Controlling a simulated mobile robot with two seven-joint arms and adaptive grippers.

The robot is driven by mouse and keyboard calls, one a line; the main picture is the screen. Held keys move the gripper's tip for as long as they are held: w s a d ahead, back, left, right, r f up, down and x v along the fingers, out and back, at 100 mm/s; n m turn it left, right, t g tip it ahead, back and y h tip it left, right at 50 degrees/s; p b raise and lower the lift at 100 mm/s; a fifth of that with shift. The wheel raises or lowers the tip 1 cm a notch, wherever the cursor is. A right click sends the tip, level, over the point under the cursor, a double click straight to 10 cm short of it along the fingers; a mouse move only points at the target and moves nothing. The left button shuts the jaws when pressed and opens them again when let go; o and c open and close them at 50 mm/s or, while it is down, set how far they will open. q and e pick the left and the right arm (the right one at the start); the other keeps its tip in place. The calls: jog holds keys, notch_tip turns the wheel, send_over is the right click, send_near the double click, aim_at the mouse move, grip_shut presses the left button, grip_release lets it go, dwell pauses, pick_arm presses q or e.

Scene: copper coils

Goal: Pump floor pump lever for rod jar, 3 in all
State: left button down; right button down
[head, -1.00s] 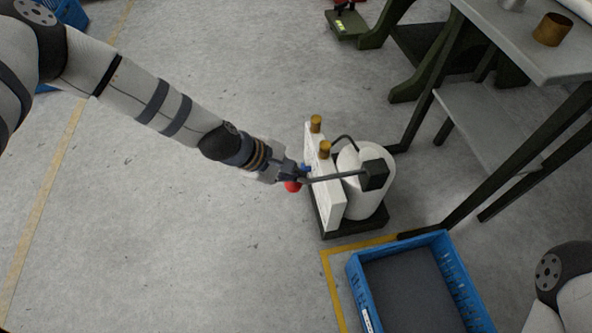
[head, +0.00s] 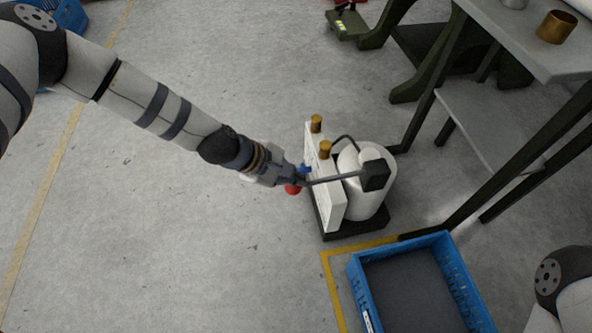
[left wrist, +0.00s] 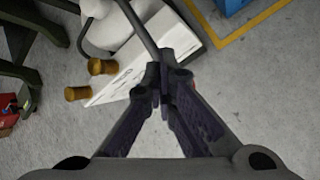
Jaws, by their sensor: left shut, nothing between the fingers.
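The floor pump has a white cylindrical jar (head: 366,207) on a dark base, with a white panel (head: 325,178) beside it. Its dark lever (head: 335,181) runs left from a black block (head: 375,175) and ends in a red knob (head: 292,189). My left gripper (head: 301,178) is at the lever's outer end, beside the knob. In the left wrist view the fingertips (left wrist: 164,84) are together, over the end of the lever (left wrist: 142,28); whether they touch it I cannot tell. My right gripper is out of view.
Two brass-coloured caps (head: 325,149) top the panel. A blue crate (head: 447,237) stands in front, by yellow floor tape (head: 331,285). A grey workbench (head: 520,45) bearing a brass cup (head: 556,27) is at the right.

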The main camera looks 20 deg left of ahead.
pick_arm(q)
jog(key=shift+s+a+f+b, duration=0.1)
jog(key=shift+f+b, duration=0.25)
jog(key=shift+f, duration=0.15)
jog(key=shift+s+a+f+b, duration=0.1)
jog(key=shift+f+b, duration=0.2)
jog(key=shift+f, duration=0.2)
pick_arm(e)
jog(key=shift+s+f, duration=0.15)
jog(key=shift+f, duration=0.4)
pick_arm(q)
jog(key=shift+w+r, duration=0.1)
jog(key=shift+r, duration=0.05)
dwell(0.3)
